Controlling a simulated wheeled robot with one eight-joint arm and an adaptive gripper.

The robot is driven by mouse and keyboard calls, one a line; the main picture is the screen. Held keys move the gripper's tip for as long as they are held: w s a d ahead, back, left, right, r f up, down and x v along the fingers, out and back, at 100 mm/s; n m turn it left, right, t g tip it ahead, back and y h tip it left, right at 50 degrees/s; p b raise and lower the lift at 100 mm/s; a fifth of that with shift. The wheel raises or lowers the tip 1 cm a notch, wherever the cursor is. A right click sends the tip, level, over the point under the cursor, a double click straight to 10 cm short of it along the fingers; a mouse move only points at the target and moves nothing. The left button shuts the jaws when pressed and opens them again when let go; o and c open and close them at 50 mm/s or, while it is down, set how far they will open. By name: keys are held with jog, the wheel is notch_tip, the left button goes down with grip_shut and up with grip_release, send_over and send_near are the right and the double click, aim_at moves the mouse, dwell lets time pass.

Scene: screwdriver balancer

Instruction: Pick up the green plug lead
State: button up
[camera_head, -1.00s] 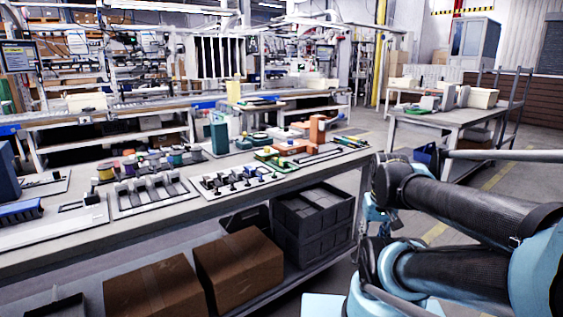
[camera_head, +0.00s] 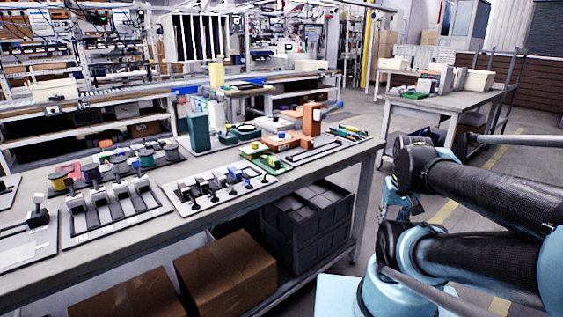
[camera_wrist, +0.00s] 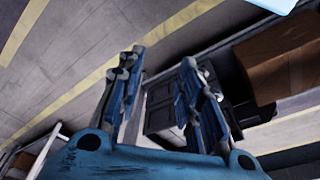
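I cannot single out the green plug lead with certainty. A row of coloured reels, or capped pieces, stands on the workbench (camera_head: 110,240) at the left, with a dark green one (camera_head: 147,158) among them. A white board (camera_head: 215,207) with several small black and blue plug-like parts lies in front of the green block (camera_head: 264,156). My gripper (camera_wrist: 163,85) is in the wrist view, its two blue fingers wide apart with nothing between them. It points down past the bench, over the floor. In the head view it is mostly hidden behind my arm, off the bench's right end.
A dark crate (camera_head: 305,222) and brown cartons (camera_head: 226,276) sit on the bench's lower shelf. A teal box (camera_head: 197,125) and an orange block (camera_head: 309,120) stand at the bench's back. A second table (camera_head: 450,102) is behind right. Floor between the tables is clear.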

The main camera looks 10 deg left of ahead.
jog(key=shift+o, duration=0.6)
jog(key=shift+d, duration=0.1)
jog(key=shift+o, duration=0.6)
jog(key=shift+s+r, duration=0.25)
jog(key=shift+s, duration=0.05)
jog(key=w+a+r+n+g, duration=0.1)
jog(key=w+a+r+n, duration=0.1)
jog(key=w+a+r, duration=0.6)
jog(key=w+a+r+n, duration=0.3)
jog(key=w+a+r, duration=0.25)
jog(key=r, duration=0.35)
jog(key=w+a+r+n, duration=0.2)
jog(key=w+a+r, duration=0.45)
jog(key=a, duration=0.45)
jog(key=n+g, duration=0.1)
jog(key=n, duration=0.2)
send_over(274, 158)
jog(key=f, duration=0.9)
jog(key=shift+w+f, duration=0.1)
jog(key=shift+w, duration=0.2)
jog(key=shift+s+f, duration=0.15)
jog(key=shift+f, duration=1.3)
jog(key=shift+s+f, duration=0.15)
jog(key=shift+f, duration=1.3)
